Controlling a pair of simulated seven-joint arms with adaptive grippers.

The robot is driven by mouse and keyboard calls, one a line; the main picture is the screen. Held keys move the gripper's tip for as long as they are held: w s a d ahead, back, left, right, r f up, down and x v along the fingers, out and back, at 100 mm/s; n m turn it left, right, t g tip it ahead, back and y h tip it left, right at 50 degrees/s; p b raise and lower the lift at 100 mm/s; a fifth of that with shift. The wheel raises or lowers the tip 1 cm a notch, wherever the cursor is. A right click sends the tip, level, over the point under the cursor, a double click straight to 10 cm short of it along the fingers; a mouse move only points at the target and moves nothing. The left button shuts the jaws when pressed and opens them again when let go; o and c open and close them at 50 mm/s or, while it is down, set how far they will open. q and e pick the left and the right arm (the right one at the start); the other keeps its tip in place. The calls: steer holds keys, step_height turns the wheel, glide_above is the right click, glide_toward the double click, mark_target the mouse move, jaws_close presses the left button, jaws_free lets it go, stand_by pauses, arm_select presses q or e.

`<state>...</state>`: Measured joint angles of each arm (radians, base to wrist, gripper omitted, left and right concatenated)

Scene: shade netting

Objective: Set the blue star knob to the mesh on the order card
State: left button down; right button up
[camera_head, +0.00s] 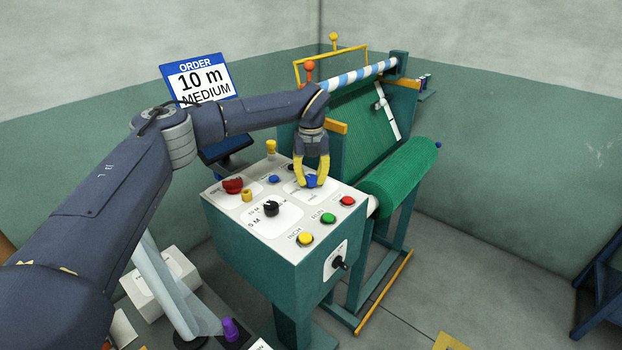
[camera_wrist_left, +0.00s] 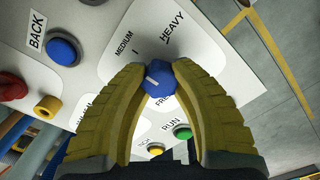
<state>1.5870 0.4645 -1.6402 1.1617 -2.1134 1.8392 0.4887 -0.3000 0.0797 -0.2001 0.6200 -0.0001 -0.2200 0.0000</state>
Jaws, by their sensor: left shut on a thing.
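The order card (camera_head: 201,80) at the back reads "10 m MEDIUM". The blue star knob (camera_head: 312,181) is on the top of the control box, and it also shows in the left wrist view (camera_wrist_left: 156,83). My left gripper (camera_head: 312,183) points down with its yellow fingers shut on the knob. In the left wrist view, the labels MEDIUM and HEAVY stand beyond the knob; other labels are partly hidden by the fingers. A white line on the knob points up and left, roughly toward MEDIUM. My right gripper is not in view.
The control box (camera_head: 255,255) also carries a black selector (camera_head: 271,208), a red knob (camera_head: 232,185), a blue button (camera_head: 274,179), and yellow (camera_head: 305,239), green (camera_head: 328,218) and red (camera_head: 348,201) buttons close by. A green netting roll (camera_head: 402,180) stands behind to the right.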

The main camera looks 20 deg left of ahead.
mark_target(311, 177)
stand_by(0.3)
arm_select(q)
steer(key=c, duration=0.9)
jaws_free()
steer(key=shift+c, duration=0.2)
step_height(311, 177, up, 12)
